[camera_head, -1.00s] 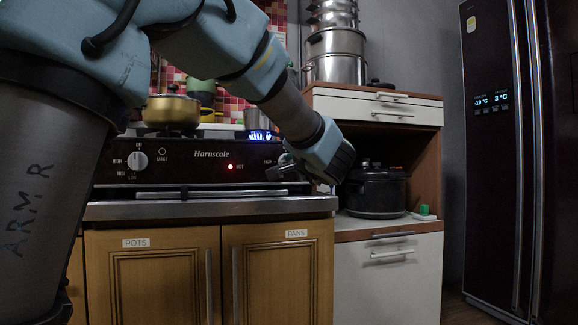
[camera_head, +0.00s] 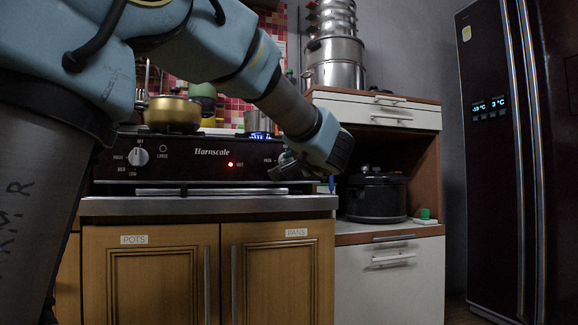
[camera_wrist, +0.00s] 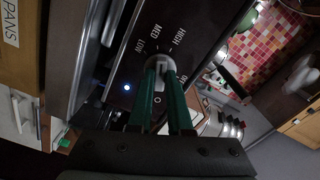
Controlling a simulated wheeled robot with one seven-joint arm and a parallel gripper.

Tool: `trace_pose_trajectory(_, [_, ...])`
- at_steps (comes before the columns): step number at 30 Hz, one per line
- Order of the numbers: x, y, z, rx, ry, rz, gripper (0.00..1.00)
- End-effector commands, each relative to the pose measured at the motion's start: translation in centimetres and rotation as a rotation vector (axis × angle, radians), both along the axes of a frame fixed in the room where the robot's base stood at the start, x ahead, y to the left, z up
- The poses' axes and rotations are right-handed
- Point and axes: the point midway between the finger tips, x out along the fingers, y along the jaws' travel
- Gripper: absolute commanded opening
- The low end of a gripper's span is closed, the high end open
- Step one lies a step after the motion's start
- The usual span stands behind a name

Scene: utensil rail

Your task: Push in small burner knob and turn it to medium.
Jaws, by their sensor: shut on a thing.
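The small burner knob (camera_wrist: 160,62) is pale and round, on the dark front panel of the stove (camera_head: 215,170). In the wrist view HIGH, MED, LOW and OFF are printed around it. My gripper (camera_wrist: 161,72) has its two green fingers shut on the knob from either side. The fingers hide part of the knob, so its exact pointer direction is hard to read. In the head view my gripper (camera_head: 282,166) is at the right end of the panel, and my wrist hides the knob. A blue flame (camera_head: 261,135) burns on the right side of the stove.
The large burner knob (camera_head: 138,156) is on the left of the panel, below a brass pot (camera_head: 172,114). An oven handle bar (camera_head: 210,191) runs below the panel. A black pot (camera_head: 376,195) stands in the cabinet at right.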

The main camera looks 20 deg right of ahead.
Motion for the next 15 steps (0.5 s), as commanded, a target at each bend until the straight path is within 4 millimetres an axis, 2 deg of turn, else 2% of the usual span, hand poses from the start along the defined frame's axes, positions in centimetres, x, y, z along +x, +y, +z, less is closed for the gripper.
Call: trace_pose_trajectory(15, [0.07,0.00,-0.16,-0.032,0.003,-0.001,0.00])
